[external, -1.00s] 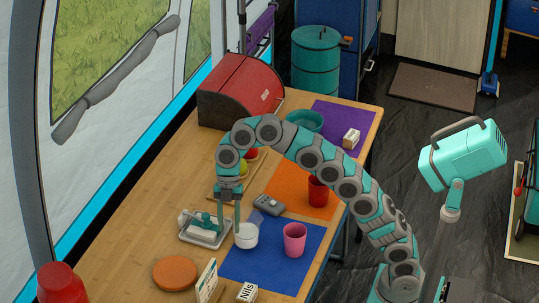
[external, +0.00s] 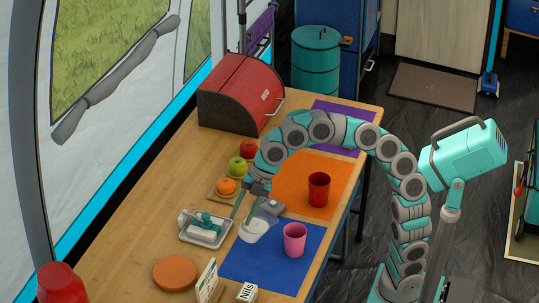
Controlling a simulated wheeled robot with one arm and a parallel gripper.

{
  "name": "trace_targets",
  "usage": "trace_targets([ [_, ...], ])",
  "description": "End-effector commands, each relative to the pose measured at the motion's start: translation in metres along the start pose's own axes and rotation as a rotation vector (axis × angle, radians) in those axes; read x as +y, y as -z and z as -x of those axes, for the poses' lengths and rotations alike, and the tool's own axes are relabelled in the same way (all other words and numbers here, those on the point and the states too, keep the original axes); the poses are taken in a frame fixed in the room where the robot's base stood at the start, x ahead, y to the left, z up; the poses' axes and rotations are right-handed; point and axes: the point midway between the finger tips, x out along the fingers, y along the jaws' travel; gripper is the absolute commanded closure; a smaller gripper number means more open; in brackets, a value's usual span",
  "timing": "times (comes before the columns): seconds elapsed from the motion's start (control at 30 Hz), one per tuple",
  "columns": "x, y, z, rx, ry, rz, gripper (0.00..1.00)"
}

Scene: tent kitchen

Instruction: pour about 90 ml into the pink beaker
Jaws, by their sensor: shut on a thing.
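The pink beaker (external: 294,241) stands upright on the blue mat (external: 262,270). My gripper (external: 246,210) is shut on a see-through container with white contents (external: 253,231), left of the pink beaker. The container looks tilted towards the beaker, with a gap between them. I see no stream between the two. The level inside the pink beaker is too small to tell.
A red cup (external: 319,188) stands on the orange mat (external: 290,172). A grey device (external: 272,206) lies behind the container. A tray with a white block (external: 204,231) is left of my gripper. A brown disc (external: 174,273) lies at the front left.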

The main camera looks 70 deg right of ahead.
Motion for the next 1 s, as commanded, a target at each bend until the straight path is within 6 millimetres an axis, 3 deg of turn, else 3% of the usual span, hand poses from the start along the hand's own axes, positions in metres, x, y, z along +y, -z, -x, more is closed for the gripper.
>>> trace_targets([
  [0.2,-0.024,0.008,0.019,-0.013,-0.208,0.085,1.0],
  [0.4,-0.019,0.016,0.036,-0.018,-0.287,0.116,1.0],
  [1.0,-0.021,0.021,0.049,-0.026,-0.398,0.16,1.0],
])
